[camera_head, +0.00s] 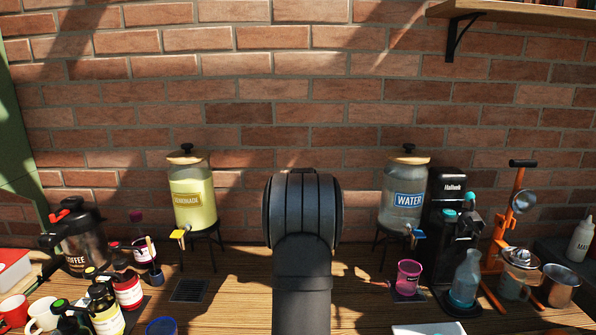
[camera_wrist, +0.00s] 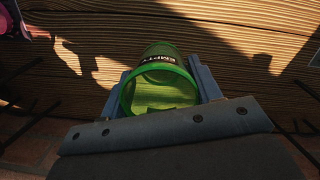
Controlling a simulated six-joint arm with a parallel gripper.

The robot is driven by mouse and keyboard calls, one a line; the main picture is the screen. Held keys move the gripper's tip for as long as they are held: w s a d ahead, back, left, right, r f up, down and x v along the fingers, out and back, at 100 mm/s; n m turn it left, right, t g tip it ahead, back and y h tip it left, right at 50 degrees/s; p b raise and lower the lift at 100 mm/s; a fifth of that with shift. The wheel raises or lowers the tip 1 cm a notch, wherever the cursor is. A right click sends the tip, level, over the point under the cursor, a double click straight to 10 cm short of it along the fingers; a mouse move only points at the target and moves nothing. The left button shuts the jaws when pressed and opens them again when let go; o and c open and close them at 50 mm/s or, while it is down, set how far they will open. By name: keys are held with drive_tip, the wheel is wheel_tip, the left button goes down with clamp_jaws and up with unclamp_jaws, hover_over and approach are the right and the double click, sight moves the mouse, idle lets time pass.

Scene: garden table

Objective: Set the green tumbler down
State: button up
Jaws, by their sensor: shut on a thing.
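The green tumbler (camera_wrist: 165,85) shows in the wrist view, a see-through green cup with a dark band lettered "EMPTY". My gripper (camera_wrist: 160,70) is shut on it, one finger on each side. The tumbler's open rim faces the wrist camera, and I see no liquid in it. Wooden tabletop (camera_wrist: 250,60) lies behind the tumbler. I cannot tell whether its base touches the wood. In the head view my own arm fills the middle and hides the gripper and tumbler.
A lemonade dispenser (camera_head: 190,205) stands left of my arm and a water dispenser (camera_head: 402,205) right of it. A pink tumbler (camera_head: 408,276) sits below the water tap. Bottles (camera_head: 127,288) and mugs crowd the left. A black machine (camera_head: 448,235) and orange press (camera_head: 507,220) stand right.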

drive_tip(key=w+f+m, duration=0.1)
drive_tip(key=w+a+f+m, duration=0.1)
drive_tip(key=w, duration=0.1)
drive_tip(key=w+a+f+m, duration=0.1)
drive_tip(key=w+f, duration=0.1)
drive_tip(key=shift+a+m, duration=0.15)
drive_tip(key=shift+m, duration=0.25)
